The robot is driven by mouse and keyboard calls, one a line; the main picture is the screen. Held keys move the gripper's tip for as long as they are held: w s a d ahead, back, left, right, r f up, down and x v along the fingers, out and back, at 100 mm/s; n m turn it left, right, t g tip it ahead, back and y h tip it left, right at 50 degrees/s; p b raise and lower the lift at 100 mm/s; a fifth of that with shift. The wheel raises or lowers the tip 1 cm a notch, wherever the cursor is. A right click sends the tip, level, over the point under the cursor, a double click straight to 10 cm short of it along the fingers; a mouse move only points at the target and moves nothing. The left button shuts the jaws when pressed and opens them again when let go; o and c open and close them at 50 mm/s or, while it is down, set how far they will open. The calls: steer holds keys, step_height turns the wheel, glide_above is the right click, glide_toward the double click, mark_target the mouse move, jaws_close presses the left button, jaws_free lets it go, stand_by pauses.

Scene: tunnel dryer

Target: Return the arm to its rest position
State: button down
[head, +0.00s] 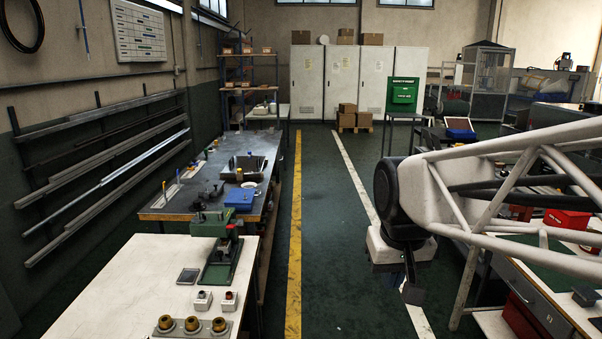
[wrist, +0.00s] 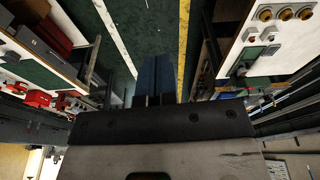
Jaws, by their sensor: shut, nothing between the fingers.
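My arm (head: 500,190), a white lattice of tubes, reaches in from the right side of the head view to a dark round joint. Below that joint hangs my gripper (head: 411,290), pointing down over the aisle floor and clear of both benches. In the wrist view the two dark blue fingers of my gripper (wrist: 154,60) lie side by side, shut, with nothing between them. Dark green floor shows beyond the fingertips.
A white-topped bench (head: 120,285) with a green press (head: 220,255) stands at the left. Another bench (head: 550,305) with a red bin (head: 565,219) lies at the right, under my arm. The aisle between, with a yellow line (head: 294,250), is free. White cabinets (head: 342,80) stand behind.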

steer(key=s+d+f, duration=0.1)
steer(key=s+f, duration=0.1)
steer(key=s, duration=0.4)
steer(key=s+d+f+m, duration=0.1)
steer(key=s+d+f, duration=0.1)
steer(key=s, duration=0.3)
steer(key=shift+s+f, duration=0.35)
steer(key=shift+f, duration=0.4)
